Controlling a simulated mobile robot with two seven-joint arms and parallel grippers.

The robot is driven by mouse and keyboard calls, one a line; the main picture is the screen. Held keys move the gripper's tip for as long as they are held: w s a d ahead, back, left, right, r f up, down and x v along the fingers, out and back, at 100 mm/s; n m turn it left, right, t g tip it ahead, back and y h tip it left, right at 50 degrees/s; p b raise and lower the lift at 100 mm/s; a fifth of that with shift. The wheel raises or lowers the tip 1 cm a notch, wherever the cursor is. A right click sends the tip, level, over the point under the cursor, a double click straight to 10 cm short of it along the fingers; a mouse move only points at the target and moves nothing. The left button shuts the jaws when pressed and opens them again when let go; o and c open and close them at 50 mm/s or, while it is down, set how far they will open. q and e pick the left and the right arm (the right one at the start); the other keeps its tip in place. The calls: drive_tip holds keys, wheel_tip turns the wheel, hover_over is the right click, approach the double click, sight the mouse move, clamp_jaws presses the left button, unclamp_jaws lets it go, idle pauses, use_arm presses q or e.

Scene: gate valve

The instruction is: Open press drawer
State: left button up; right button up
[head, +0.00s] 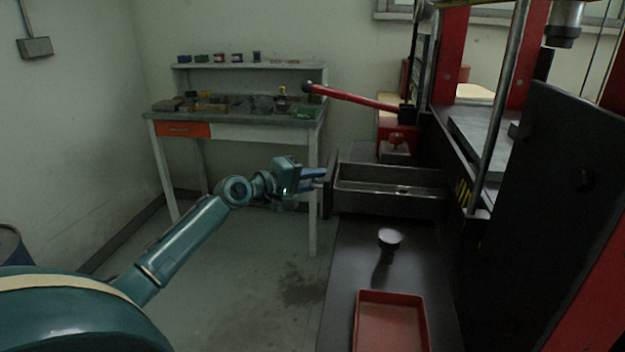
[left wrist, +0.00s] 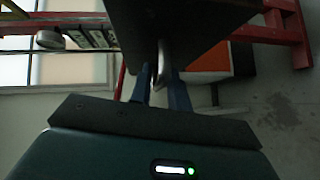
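The press drawer (head: 390,187) is a dark metal tray on the left side of the press. It stands out from the press, with its hollow inside showing from above. Its front panel (head: 331,184) faces left and shows as a dark plate in the left wrist view (left wrist: 195,22). My left gripper (head: 318,178) is at this panel. In the left wrist view, its blue fingers (left wrist: 163,85) lie on either side of the grey drawer handle (left wrist: 164,62) and appear closed on it. My right gripper is in neither view.
A workbench (head: 235,130) with an orange drawer (head: 183,129) stands behind my left arm. A red lever (head: 350,97) reaches out above the press drawer. The floor left of the drawer is clear.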

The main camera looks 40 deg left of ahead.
use_arm(q)
drive_tip(key=shift+s, duration=0.1)
drive_tip(key=b+v, duration=0.2)
drive_tip(key=v, duration=1.1)
